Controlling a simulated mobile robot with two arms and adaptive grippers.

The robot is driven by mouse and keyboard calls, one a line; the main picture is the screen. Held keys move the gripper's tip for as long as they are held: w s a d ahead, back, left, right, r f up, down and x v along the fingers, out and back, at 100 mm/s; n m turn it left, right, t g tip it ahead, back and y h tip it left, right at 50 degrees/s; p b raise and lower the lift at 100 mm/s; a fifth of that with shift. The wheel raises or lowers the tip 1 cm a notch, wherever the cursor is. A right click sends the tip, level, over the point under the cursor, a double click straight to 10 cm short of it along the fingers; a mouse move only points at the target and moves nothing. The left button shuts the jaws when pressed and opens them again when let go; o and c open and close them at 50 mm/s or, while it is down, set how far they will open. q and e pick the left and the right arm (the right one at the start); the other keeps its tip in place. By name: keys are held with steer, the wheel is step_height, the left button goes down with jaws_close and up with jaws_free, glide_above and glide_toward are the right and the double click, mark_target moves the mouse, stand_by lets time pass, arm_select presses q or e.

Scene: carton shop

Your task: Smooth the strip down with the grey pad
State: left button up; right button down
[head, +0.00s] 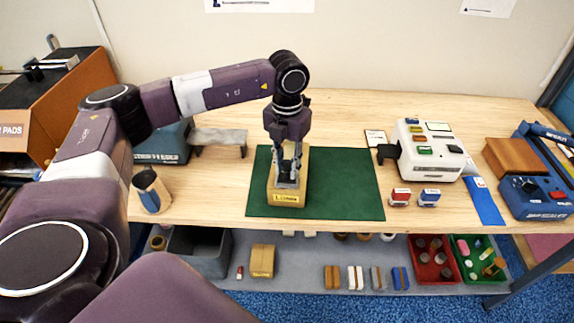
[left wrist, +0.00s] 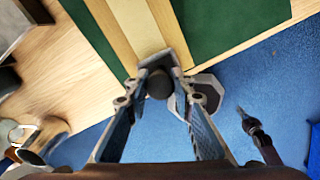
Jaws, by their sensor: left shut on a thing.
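A carton (head: 285,199) with a printed label on its front stands on the green mat (head: 345,185). It also shows in the left wrist view (left wrist: 108,22), with a paler strip (left wrist: 136,25) running along the middle of its top. My left gripper (head: 287,180) points down over the carton's near end. It is shut on the dark round knob (left wrist: 158,84) of the grey pad (left wrist: 177,52), which lies over the near end of the strip. Whether the pad presses on the strip I cannot tell. The gripper hides part of the strip in the head view.
A white machine (head: 430,155) and two stamps (head: 400,197) stand right of the mat. A grey stand (head: 218,137) and a brown-and-dark cup-like object (head: 152,190) are to the left. The mat right of the carton is clear.

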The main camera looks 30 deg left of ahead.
arm_select(q)
steer(key=shift+f, duration=0.1)
stand_by(0.3)
steer(key=shift+w+a+b, duration=0.15)
steer(key=shift+w+a, duration=0.15)
steer(key=shift+w, duration=0.2)
steer(key=shift+w+a+b, duration=0.15)
steer(key=shift+w+a, duration=0.1)
steer(key=shift+w, duration=0.25)
steer(key=shift+w, duration=0.1)
steer(key=shift+w+a+b, duration=0.3)
steer(key=shift+w+a, duration=0.2)
steer(key=shift+w, duration=0.4)
steer(key=shift+w+a, duration=0.3)
steer(key=shift+w, duration=0.25)
steer(key=shift+w+a, duration=0.3)
steer(key=shift+w, duration=0.25)
